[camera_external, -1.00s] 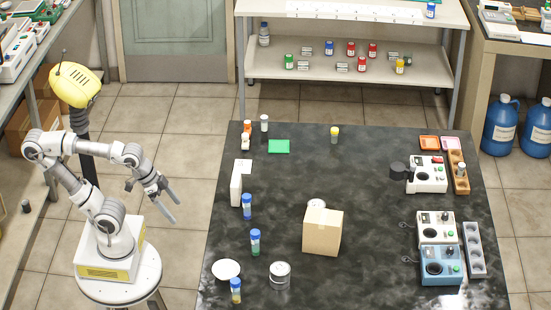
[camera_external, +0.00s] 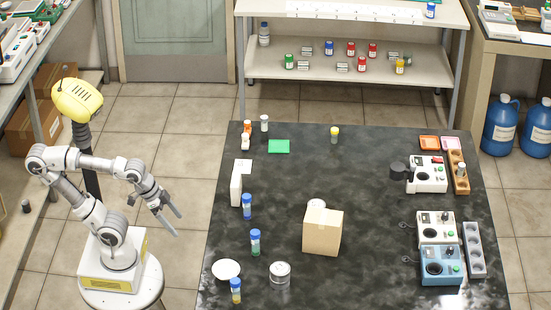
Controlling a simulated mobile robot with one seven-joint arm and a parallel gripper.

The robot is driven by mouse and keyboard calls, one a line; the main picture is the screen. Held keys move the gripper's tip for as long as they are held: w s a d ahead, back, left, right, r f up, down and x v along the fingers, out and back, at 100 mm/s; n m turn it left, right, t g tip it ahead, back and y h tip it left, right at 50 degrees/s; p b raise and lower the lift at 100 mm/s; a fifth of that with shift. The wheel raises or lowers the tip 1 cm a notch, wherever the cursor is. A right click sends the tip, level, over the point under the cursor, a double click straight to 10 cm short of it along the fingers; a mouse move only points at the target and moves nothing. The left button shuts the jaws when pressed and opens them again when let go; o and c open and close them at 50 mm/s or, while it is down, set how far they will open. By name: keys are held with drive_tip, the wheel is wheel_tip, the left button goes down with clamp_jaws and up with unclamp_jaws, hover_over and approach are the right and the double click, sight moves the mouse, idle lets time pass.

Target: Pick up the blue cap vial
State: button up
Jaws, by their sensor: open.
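Several vials with blue caps stand along the left side of the dark table. One has a blue body (camera_external: 247,208), one below it has a green body (camera_external: 255,243), and one near the front edge has a yellowish body (camera_external: 236,291). All three look upright. My gripper (camera_external: 177,224) is open and empty, left of the table over the tiled floor, with its fingers pointing down and right. It is apart from every vial.
A white upright box (camera_external: 236,186) stands behind the blue vial. A white dish (camera_external: 226,269) and a metal can (camera_external: 280,275) are near the front vials. A cardboard box (camera_external: 322,232) is mid-table. Instruments (camera_external: 440,266) line the right side. The table's centre back is mostly clear.

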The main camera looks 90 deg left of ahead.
drive_tip(key=c, duration=0.4)
